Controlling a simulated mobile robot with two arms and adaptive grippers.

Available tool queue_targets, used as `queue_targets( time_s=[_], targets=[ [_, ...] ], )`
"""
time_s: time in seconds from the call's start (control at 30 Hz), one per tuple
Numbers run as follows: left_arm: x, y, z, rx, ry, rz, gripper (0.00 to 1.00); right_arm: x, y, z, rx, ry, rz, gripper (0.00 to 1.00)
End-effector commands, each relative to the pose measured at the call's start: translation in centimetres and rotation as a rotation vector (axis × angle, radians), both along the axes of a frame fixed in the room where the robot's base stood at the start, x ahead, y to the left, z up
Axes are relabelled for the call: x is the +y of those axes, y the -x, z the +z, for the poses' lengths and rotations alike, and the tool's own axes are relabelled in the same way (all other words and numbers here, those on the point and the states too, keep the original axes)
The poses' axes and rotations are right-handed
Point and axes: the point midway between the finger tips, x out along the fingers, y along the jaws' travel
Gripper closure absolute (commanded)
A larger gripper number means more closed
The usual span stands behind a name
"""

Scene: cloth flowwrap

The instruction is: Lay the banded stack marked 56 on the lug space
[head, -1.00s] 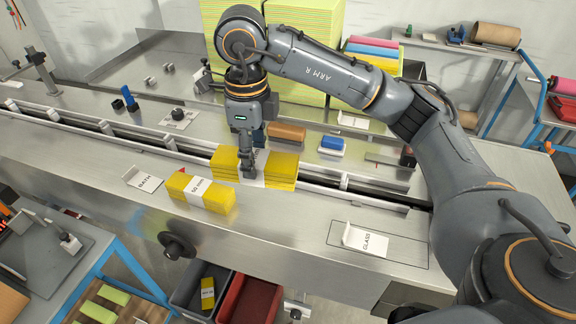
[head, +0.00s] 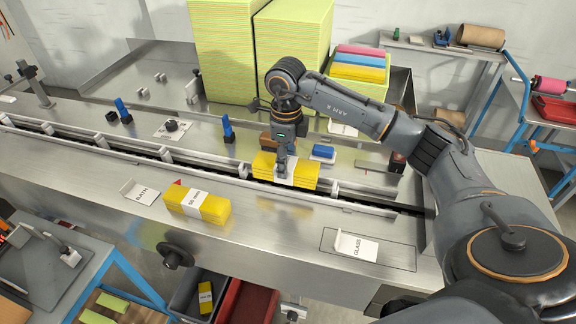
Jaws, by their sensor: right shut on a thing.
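My right gripper (head: 284,172) points down and is shut on a yellow stack (head: 305,172) with a white band. The gripper hides the band's mark. The stack is at the conveyor channel (head: 215,178), between two upright lugs; I cannot tell if it rests on the channel floor. A second yellow banded stack (head: 220,212) lies on the steel table in front of the channel. Its white band (head: 193,204) carries small print that is hard to read. My left gripper is not in view.
A BATH card (head: 140,194) and a GLASS card (head: 356,247) stand on the front table. A blue block (head: 323,152) lies behind the channel near my right gripper. Tall yellow-green sheet piles (head: 290,60) stand at the back. Bare steel lies between the second stack and the GLASS card.

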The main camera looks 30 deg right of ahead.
Motion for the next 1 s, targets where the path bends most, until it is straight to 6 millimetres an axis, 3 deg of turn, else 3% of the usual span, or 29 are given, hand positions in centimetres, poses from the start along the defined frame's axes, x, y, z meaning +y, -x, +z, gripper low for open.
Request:
queue_targets(
  time_s=[0.23,0.67,0.7,0.8,1.0],
  targets=[
    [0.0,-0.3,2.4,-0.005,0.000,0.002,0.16,-0.6,-0.1,-3.0,0.006,0.001,-0.002,0.80],
    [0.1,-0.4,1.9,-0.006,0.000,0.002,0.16,-0.6,-0.2,-4.3,0.002,0.001,0.000,0.80],
    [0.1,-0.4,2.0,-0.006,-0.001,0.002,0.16,-0.6,-0.2,-4.2,0.002,0.001,-0.001,0.44],
    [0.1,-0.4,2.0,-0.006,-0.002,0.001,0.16,-0.6,-0.2,-4.1,0.002,0.001,-0.001,0.26],
    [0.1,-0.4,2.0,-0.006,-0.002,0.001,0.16,-0.6,-0.2,-4.1,0.002,0.001,-0.001,0.26]
  ],
)
